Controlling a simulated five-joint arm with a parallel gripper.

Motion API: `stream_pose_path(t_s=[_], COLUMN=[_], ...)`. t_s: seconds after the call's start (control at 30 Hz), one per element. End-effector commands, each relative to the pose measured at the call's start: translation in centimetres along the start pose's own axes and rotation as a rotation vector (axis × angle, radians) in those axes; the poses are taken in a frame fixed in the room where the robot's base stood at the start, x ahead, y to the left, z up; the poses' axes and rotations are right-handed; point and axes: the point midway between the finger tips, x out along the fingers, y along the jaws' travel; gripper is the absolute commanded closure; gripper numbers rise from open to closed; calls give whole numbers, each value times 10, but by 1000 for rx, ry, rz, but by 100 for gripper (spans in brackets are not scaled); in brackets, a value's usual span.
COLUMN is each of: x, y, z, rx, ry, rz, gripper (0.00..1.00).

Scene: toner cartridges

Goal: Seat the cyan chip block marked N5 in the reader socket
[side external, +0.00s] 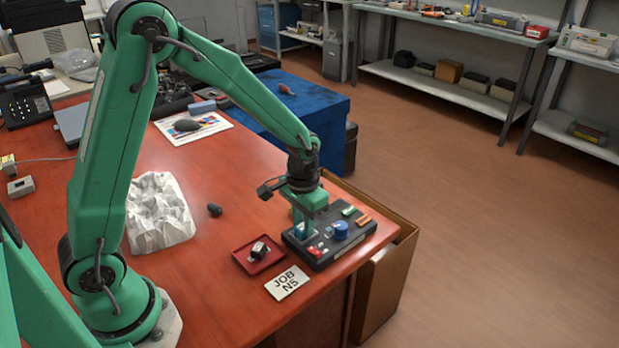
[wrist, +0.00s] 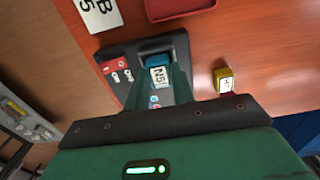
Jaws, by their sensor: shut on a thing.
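The chip block (wrist: 159,76) has a white label reading N5 and sits between my fingers in the wrist view. In the side view a cyan patch of it (side external: 300,229) shows below my gripper. My gripper (side external: 304,225) points down, shut on the block, over the left part of the dark reader (side external: 320,262). In the wrist view my gripper (wrist: 158,92) hides the lower part of the reader. A blue part (wrist: 155,58) lies just above the label. The socket is mostly hidden, and I cannot tell how deep the block is in it.
A yellow block (side external: 293,213) stands beside the reader. A red tray (side external: 243,262) holds a dark-and-white block (side external: 260,250). A JOB N5 card (side external: 287,283) lies in front.

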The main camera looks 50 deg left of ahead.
Motion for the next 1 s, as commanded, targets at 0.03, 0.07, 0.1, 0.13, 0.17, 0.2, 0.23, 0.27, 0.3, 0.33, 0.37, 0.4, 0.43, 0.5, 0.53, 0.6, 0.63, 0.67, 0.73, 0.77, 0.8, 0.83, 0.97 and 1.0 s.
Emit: stream_pose_path(t_s=[0.03,0.07,0.1,0.13,0.17,0.2,0.23,0.27,0.3,0.33,0.37,0.4,0.43,0.5,0.53,0.6,0.63,0.67,0.73,0.77,0.8,0.83,0.97,1.0], x=[0,0,0,0,0,0,0,0,1,1,2,2,2,3,4,4,4,4,4,4,4,4,4,4], y=[0,0,0,0,0,0,0,0,0,0,0,0,0,0,0,0,0,0,0,0,0,0,0,0], z=[0,0,0,0,0,0,0,0,0,0,0,0,0,0,0,0,0,0,0,0,0,0,0,0], rx=[0,0,0,0,0,0,0,0,0,0,0,0,0,0,0,0,0,0,0,0,0,0,0,0], ry=[0,0,0,0,0,0,0,0,0,0,0,0,-1,-1,-1,-1,0,0,0,0,0,0,0,0], rz=[0,0,0,0,0,0,0,0,0,0,0,0,0,0,0,0,0,0,0,0,0,0,0,0], gripper=[97,97,97,97,97,97,97,97,97,97,97,97,97,97,97,97,97,97,97,97,97,97,97,72])
